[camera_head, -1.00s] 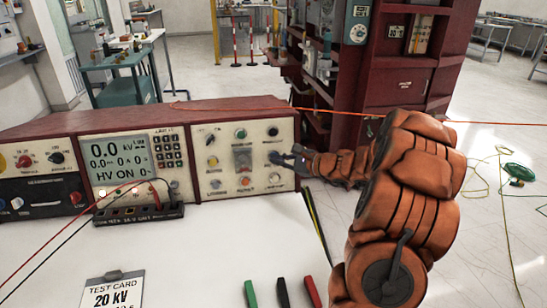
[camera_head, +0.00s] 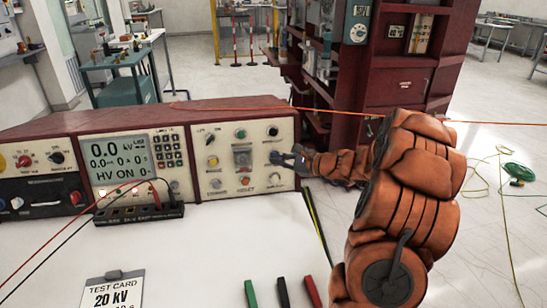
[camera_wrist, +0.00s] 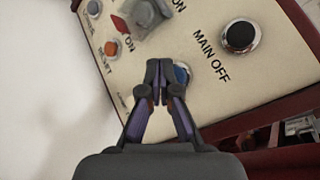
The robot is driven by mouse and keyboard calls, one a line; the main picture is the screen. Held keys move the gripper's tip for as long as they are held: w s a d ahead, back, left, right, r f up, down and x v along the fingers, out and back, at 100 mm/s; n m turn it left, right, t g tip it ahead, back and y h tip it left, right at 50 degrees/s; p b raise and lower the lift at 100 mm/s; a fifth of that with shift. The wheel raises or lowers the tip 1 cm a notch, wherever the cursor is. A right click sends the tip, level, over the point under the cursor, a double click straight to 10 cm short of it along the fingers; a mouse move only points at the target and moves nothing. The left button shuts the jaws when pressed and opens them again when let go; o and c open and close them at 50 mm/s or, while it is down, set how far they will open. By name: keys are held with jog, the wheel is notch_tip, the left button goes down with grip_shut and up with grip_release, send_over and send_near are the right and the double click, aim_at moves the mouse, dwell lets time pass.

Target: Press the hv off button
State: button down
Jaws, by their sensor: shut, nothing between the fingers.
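The control panel (camera_head: 243,160) has a cream face with several buttons and knobs. My gripper (camera_head: 279,158) is at its right side, fingers pointing at the panel. In the wrist view my gripper (camera_wrist: 157,68) is shut and empty. Its tips are in front of and partly over a blue button (camera_wrist: 182,75). I cannot tell whether they touch it. Any label of the blue button is hidden or unreadable. A black button (camera_wrist: 239,37) marked MAIN OFF sits to the right. The display (camera_head: 118,159) reads 0.0 kV and HV ON.
An orange button (camera_wrist: 112,48) near RESET and a grey knob (camera_wrist: 145,14) are close by on the panel. A dark red cabinet (camera_head: 400,75) stands behind my arm. Red and black leads and a test card (camera_head: 112,290) are on the white table.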

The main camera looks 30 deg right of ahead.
jog(key=shift+w+d+f, duration=0.2)
jog(key=shift+w+d, duration=0.1)
jog(key=shift+w, duration=0.45)
dwell(1.1)
jog(key=shift+s, duration=0.15)
jog(key=shift+s+a+r, duration=0.2)
jog(key=shift+s+a, duration=0.05)
jog(key=shift+s, duration=0.4)
jog(key=shift+s+a+r+b, duration=0.2)
jog(key=shift+s+a, duration=0.15)
jog(key=shift+s, duration=0.4)
jog(key=shift+s+a+r+b, duration=0.2)
jog(key=shift+s+a, duration=0.1)
jog(key=shift+s, duration=0.45)
jog(key=shift+s+a+r+b, duration=0.2)
jog(key=shift+s+a, duration=0.15)
jog(key=shift+s, duration=0.4)
